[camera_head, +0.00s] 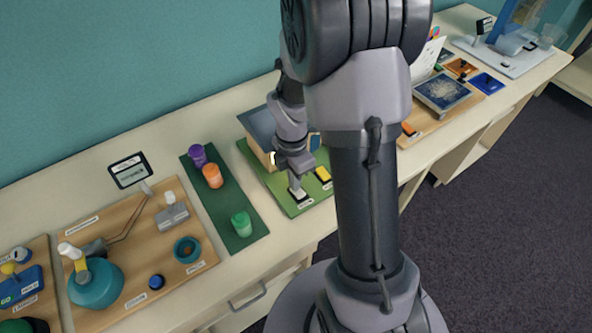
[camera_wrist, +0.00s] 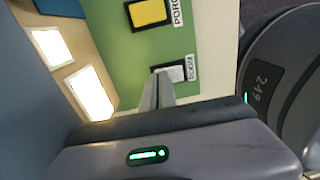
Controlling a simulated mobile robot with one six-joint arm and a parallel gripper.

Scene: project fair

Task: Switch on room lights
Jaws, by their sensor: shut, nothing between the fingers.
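A small model house (camera_head: 256,125) with a blue-grey roof stands on a green board (camera_head: 256,165). At the board's front edge are a yellow switch (camera_head: 323,174) and a white switch (camera_head: 303,199). In the wrist view the yellow switch (camera_wrist: 149,12) has a label starting "PORC". The white switch (camera_wrist: 178,72) has a small label I read as "ROOMS". My gripper (camera_head: 295,187) is shut and points down at the white switch. In the wrist view its fingertips (camera_wrist: 160,78) overlap that switch's edge; contact is unclear. Two house windows (camera_wrist: 90,93) glow bright white.
A wooden board with a teal pot (camera_head: 96,285) is further left. Right, past my arm, is a board with a dark blue panel (camera_head: 442,91). The table's front edge is close.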

